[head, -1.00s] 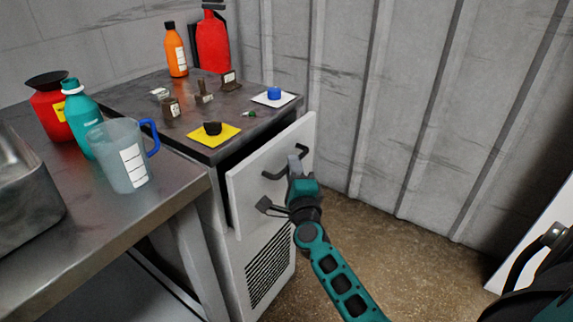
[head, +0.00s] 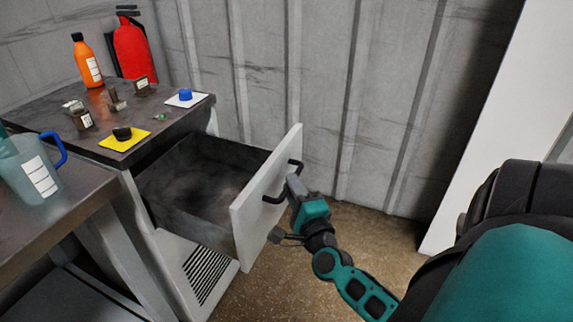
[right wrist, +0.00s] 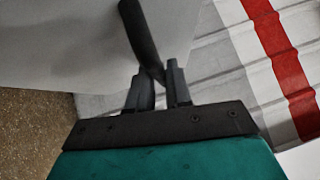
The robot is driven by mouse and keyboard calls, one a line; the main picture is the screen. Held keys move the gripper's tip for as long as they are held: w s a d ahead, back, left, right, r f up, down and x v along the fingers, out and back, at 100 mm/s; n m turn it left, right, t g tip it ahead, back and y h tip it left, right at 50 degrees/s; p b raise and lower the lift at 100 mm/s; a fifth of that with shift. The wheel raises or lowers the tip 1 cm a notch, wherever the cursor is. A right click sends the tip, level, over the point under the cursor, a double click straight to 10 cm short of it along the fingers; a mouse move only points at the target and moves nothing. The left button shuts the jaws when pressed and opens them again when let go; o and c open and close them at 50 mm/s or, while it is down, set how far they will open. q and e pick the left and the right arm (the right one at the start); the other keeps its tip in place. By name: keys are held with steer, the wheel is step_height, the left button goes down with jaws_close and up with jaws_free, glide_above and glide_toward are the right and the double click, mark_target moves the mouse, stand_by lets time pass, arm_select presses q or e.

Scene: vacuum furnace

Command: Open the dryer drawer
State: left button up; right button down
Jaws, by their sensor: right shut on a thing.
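The dryer drawer (head: 262,211) is pulled well out of the white cabinet (head: 171,248) in the head view. Its dark inside looks empty. Its dark bar handle (head: 294,170) is on the white front panel. My right gripper (head: 292,187) is shut on the handle. In the right wrist view the two fingers (right wrist: 160,88) are on either side of the handle bar (right wrist: 141,38). My left gripper is not in view.
On the cabinet top (head: 60,112) are a yellow mat (head: 118,144), a white mat with a blue piece (head: 185,95), small dark items, an orange bottle (head: 86,62) and a red extinguisher (head: 131,47). A clear jug (head: 30,172) stands on the metal table (head: 75,195). A corrugated wall (head: 350,90) is behind.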

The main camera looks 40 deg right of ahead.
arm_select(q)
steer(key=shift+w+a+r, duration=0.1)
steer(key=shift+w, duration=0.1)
arm_select(e)
steer(key=c, duration=1.1)
jaws_free()
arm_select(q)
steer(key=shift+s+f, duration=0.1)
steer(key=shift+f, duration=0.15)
arm_select(e)
steer(key=v, duration=1.3)
